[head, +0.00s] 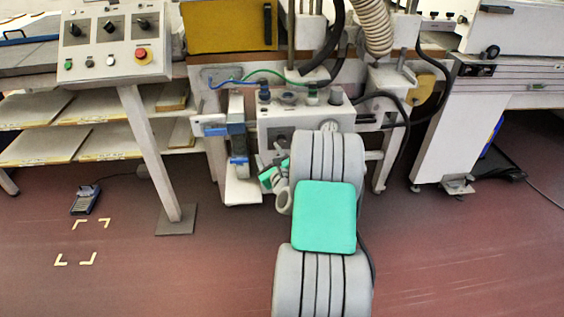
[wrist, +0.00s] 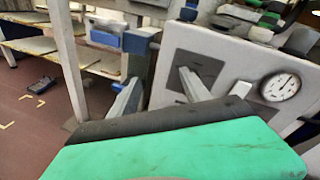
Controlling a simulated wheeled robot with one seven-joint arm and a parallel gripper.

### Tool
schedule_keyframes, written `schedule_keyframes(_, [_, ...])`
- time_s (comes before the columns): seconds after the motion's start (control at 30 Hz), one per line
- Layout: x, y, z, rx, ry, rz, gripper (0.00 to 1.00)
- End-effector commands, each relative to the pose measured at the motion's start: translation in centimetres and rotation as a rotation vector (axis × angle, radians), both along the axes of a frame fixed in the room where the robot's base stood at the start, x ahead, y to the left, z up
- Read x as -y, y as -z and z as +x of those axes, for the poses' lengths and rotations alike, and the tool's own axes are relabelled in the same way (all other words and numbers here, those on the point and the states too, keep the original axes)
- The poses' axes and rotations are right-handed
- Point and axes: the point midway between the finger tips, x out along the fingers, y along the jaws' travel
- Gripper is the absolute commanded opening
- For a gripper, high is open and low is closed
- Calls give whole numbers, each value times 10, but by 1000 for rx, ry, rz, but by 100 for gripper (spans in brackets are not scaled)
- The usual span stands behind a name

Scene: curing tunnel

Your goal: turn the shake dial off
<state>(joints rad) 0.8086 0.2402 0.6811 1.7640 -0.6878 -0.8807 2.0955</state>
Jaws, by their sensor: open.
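A white box (head: 272,130) with several knobs along its top stands ahead, behind my arm. I cannot read any label, so I cannot tell which is the shake dial. In the wrist view the same kind of white box front (wrist: 225,55) carries a round gauge (wrist: 280,87) and a dark square plate. My gripper (wrist: 157,85) is open and appears empty, its two grey fingers in front of the box's left part. In the head view my arm hides part of the box front.
A control panel (head: 115,58) with three black dials and a red button stands on a leg (head: 150,150) at the left. A blue-handled valve (head: 238,145) is left of the box. Hoses and cables hang around it. Shelves (head: 95,140) stand far left; the red floor in front is mostly open.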

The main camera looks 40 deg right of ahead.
Motion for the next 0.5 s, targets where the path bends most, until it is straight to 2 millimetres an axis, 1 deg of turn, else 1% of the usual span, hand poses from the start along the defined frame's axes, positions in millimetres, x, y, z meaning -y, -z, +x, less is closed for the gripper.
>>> schedule_keyframes(0.03, [24,21,-14,85,76,90,55])
schedule_keyframes(0.1, [44,25,-27,176,140,174,55])
schedule_keyframes(0.17, [52,24,-29,214,164,205,55])
schedule_keyframes(0.27, [58,21,-19,224,164,212,55])
schedule_keyframes(0.5, [82,22,20,220,164,210,55])
